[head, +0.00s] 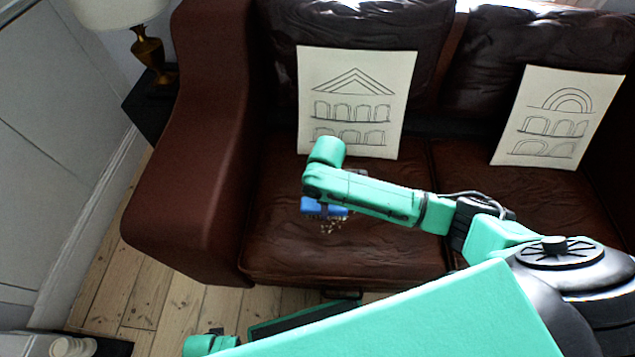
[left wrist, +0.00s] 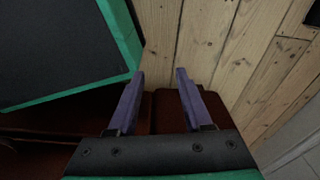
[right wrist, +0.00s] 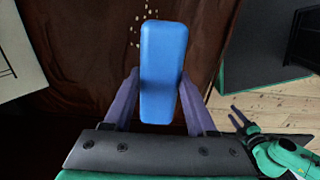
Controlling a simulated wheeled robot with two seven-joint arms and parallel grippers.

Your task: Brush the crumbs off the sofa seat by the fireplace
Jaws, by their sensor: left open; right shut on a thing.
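The brown leather sofa (head: 290,260) has a seat with a patch of pale crumbs (head: 331,227) near the front of its left cushion. My right gripper (right wrist: 158,98) is shut on a blue brush (right wrist: 163,60), which fills the space between its purple fingers. In the head view the brush (head: 322,208) is at the crumbs' far side, low over the seat; whether its bristles touch the leather is unclear. A few crumbs (right wrist: 148,12) also show beyond the brush in the right wrist view. My left gripper (left wrist: 158,85) is open and empty, over the floorboards and the sofa's edge.
Two drawings on cream panels (head: 357,85) (head: 555,110) lean on the sofa's back cushions. A lamp (head: 147,45) stands on a dark side table (head: 150,110) at the left. Bare floorboards (head: 190,305) lie in front of the sofa.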

